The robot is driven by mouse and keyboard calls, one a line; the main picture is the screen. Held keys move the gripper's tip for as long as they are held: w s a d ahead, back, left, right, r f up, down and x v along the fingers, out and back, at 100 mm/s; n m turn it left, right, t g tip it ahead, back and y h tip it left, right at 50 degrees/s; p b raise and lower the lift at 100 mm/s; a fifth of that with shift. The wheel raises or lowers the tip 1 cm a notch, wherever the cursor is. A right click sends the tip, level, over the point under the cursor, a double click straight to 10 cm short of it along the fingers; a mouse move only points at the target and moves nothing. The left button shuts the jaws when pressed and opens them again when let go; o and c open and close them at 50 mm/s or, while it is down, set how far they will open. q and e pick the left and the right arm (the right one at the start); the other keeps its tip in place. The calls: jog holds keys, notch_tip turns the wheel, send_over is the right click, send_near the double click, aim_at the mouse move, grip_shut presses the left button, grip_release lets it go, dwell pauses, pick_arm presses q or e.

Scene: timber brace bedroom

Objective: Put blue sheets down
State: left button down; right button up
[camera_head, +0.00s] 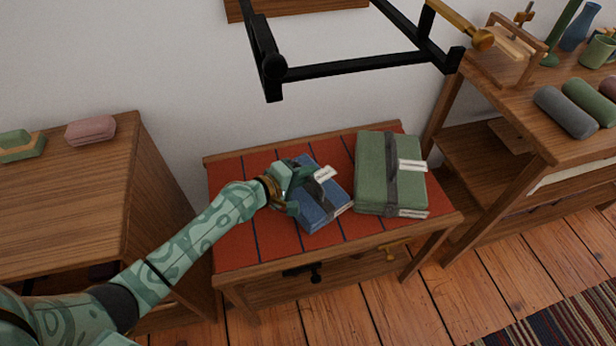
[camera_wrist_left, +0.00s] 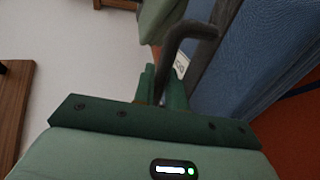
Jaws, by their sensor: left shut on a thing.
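The blue sheets (camera_head: 323,209) are a folded bundle with a dark grey strap and a white tag. They are at the red striped top of the low wooden bench (camera_head: 240,245), left of a green bundle (camera_head: 373,170). I cannot tell whether they rest on the bench or hang just above it. My left gripper (camera_head: 297,180) is at the bundle's upper left side, shut on its strap. In the left wrist view the blue sheets (camera_wrist_left: 255,60) fill the right side, and a dark strap loop sits at my left fingers (camera_wrist_left: 170,88). My right gripper is out of view.
A wooden cabinet (camera_head: 70,190) with small boxes stands at the left. A wooden shelf unit (camera_head: 500,110) with rolls and vessels stands at the right. A black frame (camera_head: 350,68) hangs above the bench. The bench's left part is bare.

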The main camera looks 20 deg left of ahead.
pick_arm(q)
jog(key=c, duration=1.8)
grip_release()
jog(key=shift+f, duration=0.2)
jog(key=shift+c, duration=0.2)
jog(key=o, duration=0.4)
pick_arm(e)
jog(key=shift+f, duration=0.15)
pick_arm(q)
jog(key=shift+r, duration=0.1)
